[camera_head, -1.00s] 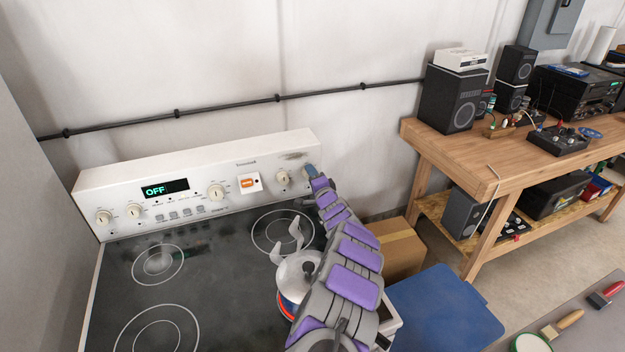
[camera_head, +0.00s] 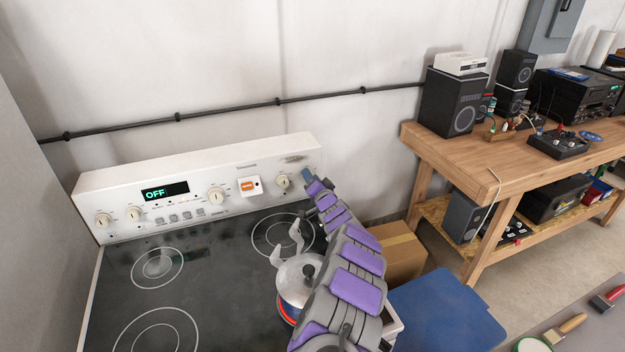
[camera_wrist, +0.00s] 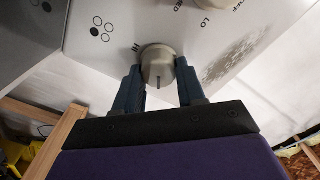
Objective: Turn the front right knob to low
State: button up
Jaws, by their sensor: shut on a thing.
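The white stove panel (camera_head: 225,178) runs along the back of the stove. My gripper (camera_wrist: 159,78) is at its right end, with its two blue fingers shut on a beige knob (camera_wrist: 157,62). A dark mark on this knob points down in the wrist view, toward my palm, and the print "HI" is beside it. In the head view my gripper (camera_head: 307,179) hides the held knob. A second beige knob (camera_head: 283,181) is just left of my gripper; part of a knob (camera_wrist: 216,12) also shows at the top of the wrist view, near the print "LO".
A cardboard box (camera_head: 402,255) and blue surface (camera_head: 445,305) are right of the stove. A wooden workbench (camera_head: 480,160) with speakers stands farther right. The display (camera_head: 165,191) reads OFF.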

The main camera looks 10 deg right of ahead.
jog(key=shift+s+a+f, duration=0.1)
jog(key=shift+f, duration=0.5)
jog(key=o, duration=0.7)
jog(key=shift+c, duration=0.2)
jog(key=o, duration=0.3)
jog(key=shift+a+r, duration=0.1)
jog(key=shift+a, duration=0.05)
jog(key=shift+o, duration=0.5)
jog(key=shift+r, duration=0.25)
